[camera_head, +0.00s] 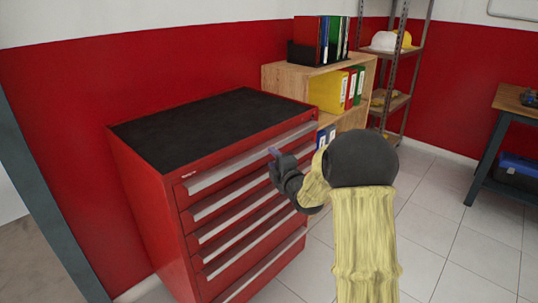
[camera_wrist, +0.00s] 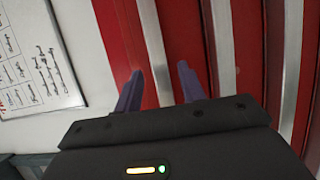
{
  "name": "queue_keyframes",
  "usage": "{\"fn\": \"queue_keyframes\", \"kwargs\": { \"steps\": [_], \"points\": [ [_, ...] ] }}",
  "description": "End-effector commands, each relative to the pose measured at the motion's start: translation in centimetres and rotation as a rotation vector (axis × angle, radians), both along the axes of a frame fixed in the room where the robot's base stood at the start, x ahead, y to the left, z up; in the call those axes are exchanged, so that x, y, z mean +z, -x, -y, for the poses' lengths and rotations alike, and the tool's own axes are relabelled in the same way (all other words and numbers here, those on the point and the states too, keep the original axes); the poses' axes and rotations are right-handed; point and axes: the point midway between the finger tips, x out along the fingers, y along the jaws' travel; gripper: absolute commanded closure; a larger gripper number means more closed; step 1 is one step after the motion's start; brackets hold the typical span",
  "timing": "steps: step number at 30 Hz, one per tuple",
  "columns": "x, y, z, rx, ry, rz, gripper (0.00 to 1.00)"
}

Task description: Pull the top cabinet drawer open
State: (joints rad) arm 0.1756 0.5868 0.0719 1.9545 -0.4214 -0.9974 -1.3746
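The red cabinet (camera_head: 150,200) has a black top and a stack of drawers with long silver handle strips. The top drawer (camera_head: 228,169) looks closed, level with the drawers below it. My gripper (camera_head: 275,152) is in front of the right half of its handle strip. In the wrist view, my gripper (camera_wrist: 162,78) is open, with its two purple fingers apart. A silver strip (camera_wrist: 155,50) runs between the fingertips. I cannot tell whether the fingers touch it. My forearm hides part of the floor to the right of the cabinet.
A wooden shelf (camera_head: 285,82) with binders stands just right of the cabinet. A metal rack (camera_head: 412,80) with helmets is behind it. A workbench (camera_head: 508,105) is at the far right. The tiled floor (camera_head: 440,220) in front is clear.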

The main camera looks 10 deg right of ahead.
Motion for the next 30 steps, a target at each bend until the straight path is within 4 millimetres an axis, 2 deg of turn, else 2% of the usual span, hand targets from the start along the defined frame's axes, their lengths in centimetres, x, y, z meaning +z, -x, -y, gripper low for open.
{"fn": "queue_keyframes", "kwargs": {
  "steps": [3,9,18,19,25,30],
  "points": [
    [0.0,-1.8,-0.5,0.001,0.0,0.0,0.6],
    [0.0,-3.6,-0.9,0.0,0.0,0.0,0.6],
    [0.0,-3.8,-0.9,0.0,0.0,0.0,0.6],
    [0.0,-3.8,-0.9,0.0,0.0,0.0,0.62],
    [-0.1,-3.8,-0.9,0.0,0.0,-0.001,1.0],
    [-0.2,-3.8,-0.9,0.0,0.001,-0.003,1.0]
  ]
}}
